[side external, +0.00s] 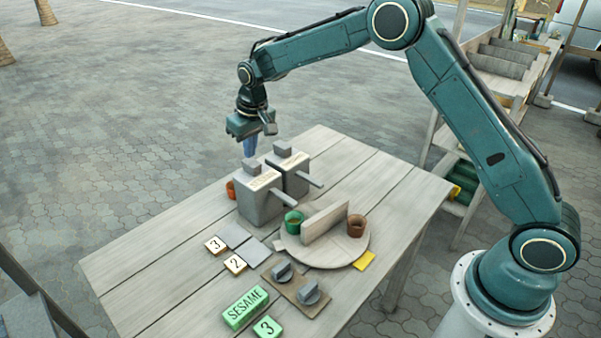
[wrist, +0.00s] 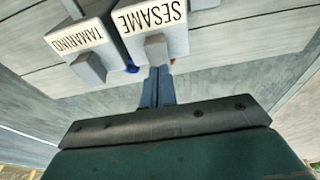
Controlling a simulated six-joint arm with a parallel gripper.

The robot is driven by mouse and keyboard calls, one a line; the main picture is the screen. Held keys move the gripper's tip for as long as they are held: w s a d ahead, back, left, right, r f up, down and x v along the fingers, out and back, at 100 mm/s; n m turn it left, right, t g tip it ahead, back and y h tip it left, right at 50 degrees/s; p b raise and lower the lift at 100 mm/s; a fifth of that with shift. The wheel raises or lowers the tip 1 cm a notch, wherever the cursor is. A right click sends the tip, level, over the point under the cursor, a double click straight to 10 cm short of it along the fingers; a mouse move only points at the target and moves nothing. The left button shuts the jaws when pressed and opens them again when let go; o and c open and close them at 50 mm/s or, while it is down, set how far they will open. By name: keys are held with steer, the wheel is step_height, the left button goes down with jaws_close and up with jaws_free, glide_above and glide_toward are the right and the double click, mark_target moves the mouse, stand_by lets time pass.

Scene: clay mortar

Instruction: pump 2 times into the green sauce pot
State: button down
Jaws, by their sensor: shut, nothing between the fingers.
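The green sauce pot (side external: 293,222) sits on a round board (side external: 328,262), left of an upright divider (side external: 325,221). Two grey dispensers (side external: 260,206) (side external: 290,180) stand behind it, each with a block-like top and a rod out the side. In the wrist view they read SESAME (wrist: 150,18) and TAMARIND (wrist: 78,38). My gripper (side external: 249,147) is shut and empty, pointing down close to the dispenser tops. In the wrist view its blue fingers (wrist: 157,88) are by the grey block (wrist: 156,49) of SESAME; contact cannot be told.
A brown pot (side external: 356,226) is right of the divider. An orange pot (side external: 231,189) is partly hidden behind the nearer dispenser. Number tiles (side external: 215,245) (side external: 235,264), a two-knob board (side external: 296,288), a green SESAME block (side external: 246,306) and a green 3 block (side external: 268,327) lie in front.

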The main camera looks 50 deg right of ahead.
mark_target(251, 162)
steer(key=shift+f, duration=1.55)
stand_by(1.0)
steer(key=shift+r, duration=1.5)
steer(key=shift+r, duration=0.2)
steer(key=shift+r, duration=2.35)
steer(key=shift+s+r, duration=0.1)
